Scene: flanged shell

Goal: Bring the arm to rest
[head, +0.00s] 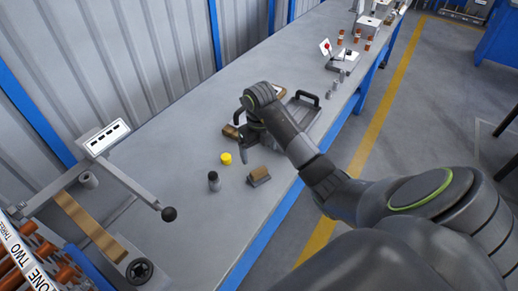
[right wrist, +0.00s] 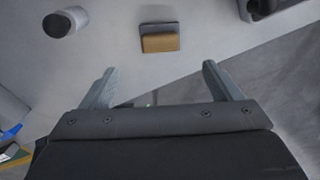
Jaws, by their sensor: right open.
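My right arm reaches in from the right in the head view, over the workbench (head: 190,245). Its gripper (head: 243,135) is above the bench, partly hidden by my own wrist. In the right wrist view the two fingers (right wrist: 160,84) are wide apart with nothing between them. A brown-topped block on a grey base (head: 258,176) sits on the bench; it also shows beyond the fingers in the right wrist view (right wrist: 160,40), apart from them. My left gripper is not in view.
A dark-handled tray (head: 306,106) is partly hidden behind my arm. A lever device (head: 140,187) stands at left. The bench front near the block is clear.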

